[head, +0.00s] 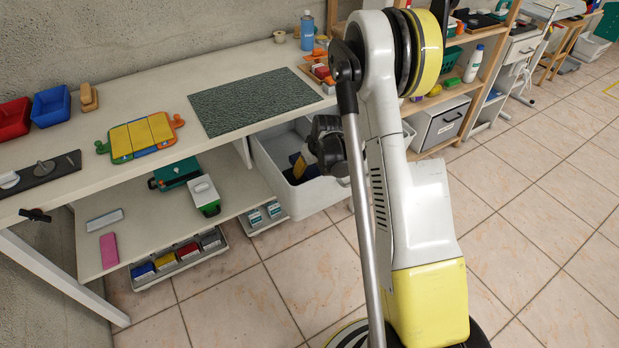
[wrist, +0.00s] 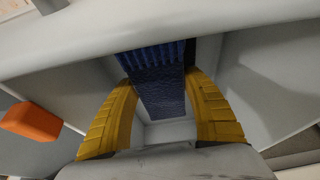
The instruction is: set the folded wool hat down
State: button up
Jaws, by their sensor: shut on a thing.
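The folded wool hat (wrist: 160,85) is dark blue with a ribbed edge. In the wrist view it sits between the two yellow fingers of my gripper (wrist: 160,78), which are shut on it. In the head view my gripper (head: 301,165) reaches into the open top of a light grey bin (head: 268,172) beside the bench. Pale bin walls surround the hat in the wrist view. I cannot tell whether the hat touches the bin's floor. My arm hides part of the bin in the head view.
The white bench (head: 110,180) stands left of the bin, with a dark green mat (head: 255,100) on top. Its lower shelf (head: 150,215) holds a green-and-white box (head: 205,195). An orange block (wrist: 30,121) shows at left in the wrist view. Tiled floor is open in front.

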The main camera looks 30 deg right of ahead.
aim_at(309, 175)
notch_tip(309, 175, down, 3)
jog(key=shift+b, duration=0.55)
jog(key=shift+r, duration=0.1)
jog(key=o, duration=1.3)
jog(key=shift+o, duration=0.2)
